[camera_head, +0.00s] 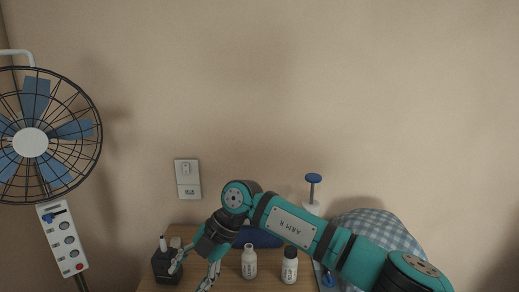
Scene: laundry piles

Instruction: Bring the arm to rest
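My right arm reaches in from the lower right, across the front of a small wooden table (232,283). My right gripper (188,278) points down over the table's left part. Its fingers are spread apart and I see nothing held between them. The lower fingertip is close to the bottom edge of the picture. My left gripper is not in view.
Two white bottles, a left one (249,262) and a dark-capped one (290,266), stand right of the gripper. A dark holder (165,268) stands left of it. Blue checked cloth (381,226) lies behind the arm. A fan (32,140) stands far left.

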